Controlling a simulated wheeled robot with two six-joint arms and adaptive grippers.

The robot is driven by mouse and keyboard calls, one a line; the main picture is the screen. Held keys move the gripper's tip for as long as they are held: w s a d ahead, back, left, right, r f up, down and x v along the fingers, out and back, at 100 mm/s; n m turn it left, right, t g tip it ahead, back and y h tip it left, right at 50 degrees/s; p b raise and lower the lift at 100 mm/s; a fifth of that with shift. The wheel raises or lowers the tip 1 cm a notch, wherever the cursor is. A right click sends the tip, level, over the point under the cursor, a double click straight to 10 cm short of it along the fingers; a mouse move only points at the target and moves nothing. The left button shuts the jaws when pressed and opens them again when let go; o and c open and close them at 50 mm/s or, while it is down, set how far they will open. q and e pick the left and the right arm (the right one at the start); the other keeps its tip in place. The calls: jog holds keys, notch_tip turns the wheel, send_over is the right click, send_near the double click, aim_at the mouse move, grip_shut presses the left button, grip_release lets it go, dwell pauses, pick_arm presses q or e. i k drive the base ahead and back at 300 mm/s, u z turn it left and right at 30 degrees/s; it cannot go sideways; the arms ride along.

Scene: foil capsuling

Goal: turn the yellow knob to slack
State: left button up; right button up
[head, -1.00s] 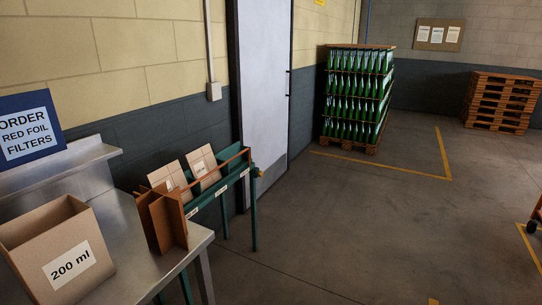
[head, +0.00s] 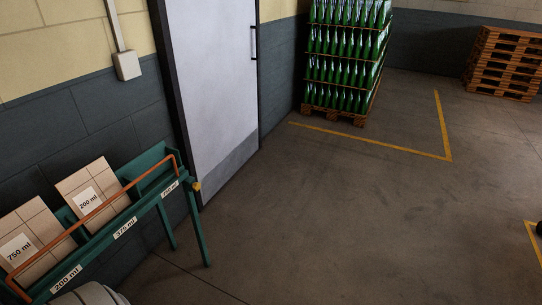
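A small yellow knob (head: 197,186) sits at the right end of a green rack (head: 150,212), just beyond the end of its copper-coloured bar (head: 103,206). The bar runs along the rack in front of two upright cardboard pieces. I cannot tell from here how tight the knob is. Neither of my grippers is in view, and nothing touches the knob.
A cardboard piece marked 750 ml (head: 28,243) and one marked 200 ml (head: 93,193) stand in the rack; its right slot looks empty. A grey door (head: 210,80) is behind. A pallet of green bottles (head: 343,60) and stacked pallets (head: 505,62) stand farther off. Open floor lies right of the rack.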

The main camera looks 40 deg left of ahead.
aim_at(195, 185)
jog(key=z, duration=0.05)
jog(key=i, duration=1.6)
jog(key=u, duration=0.6)
jog(key=i, duration=0.95)
jog(key=u, duration=1.5)
jog(key=i, duration=0.85)
jog(key=u, duration=0.7)
